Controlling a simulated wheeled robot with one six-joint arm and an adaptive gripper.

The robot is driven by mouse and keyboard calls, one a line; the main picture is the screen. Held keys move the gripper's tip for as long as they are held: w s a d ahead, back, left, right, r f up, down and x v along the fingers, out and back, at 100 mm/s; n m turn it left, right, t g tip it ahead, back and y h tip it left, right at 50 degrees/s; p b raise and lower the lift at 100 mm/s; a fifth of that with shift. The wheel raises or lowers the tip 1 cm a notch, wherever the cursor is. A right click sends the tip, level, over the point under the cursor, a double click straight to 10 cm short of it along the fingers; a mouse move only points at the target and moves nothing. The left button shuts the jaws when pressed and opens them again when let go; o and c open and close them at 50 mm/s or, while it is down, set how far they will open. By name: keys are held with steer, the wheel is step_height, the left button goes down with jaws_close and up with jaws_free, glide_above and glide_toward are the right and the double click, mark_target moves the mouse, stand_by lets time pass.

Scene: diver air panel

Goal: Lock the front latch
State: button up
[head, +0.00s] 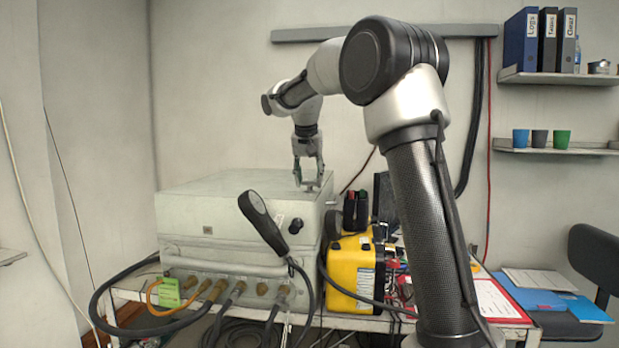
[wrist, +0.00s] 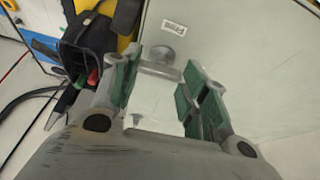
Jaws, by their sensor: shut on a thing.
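The front latch (wrist: 161,54) is a small grey fitting with a rounded end, on top of the pale case (wrist: 260,70) near its edge. A white label reading "Front" (wrist: 174,28) is beside it. My gripper (wrist: 163,62) points down with its green-padded fingers on either side of the latch, shut on it. In the head view my gripper (head: 309,181) is at the right part of the lid of the air panel case (head: 230,190). The latch is mostly hidden by the fingers there, and its exact angle is hard to tell.
A dark handheld gauge (head: 262,220) stands before the case front, above hoses and brass fittings (head: 218,288). A yellow unit (head: 352,275) and a black holder with red and green handles (head: 355,212) are close on the right. The lid's left part is clear.

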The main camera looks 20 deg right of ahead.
steer(key=shift+f+m, duration=0.15)
steer(key=shift+m, duration=0.15)
steer(key=o, duration=1.1)
steer(key=v, duration=1.2)
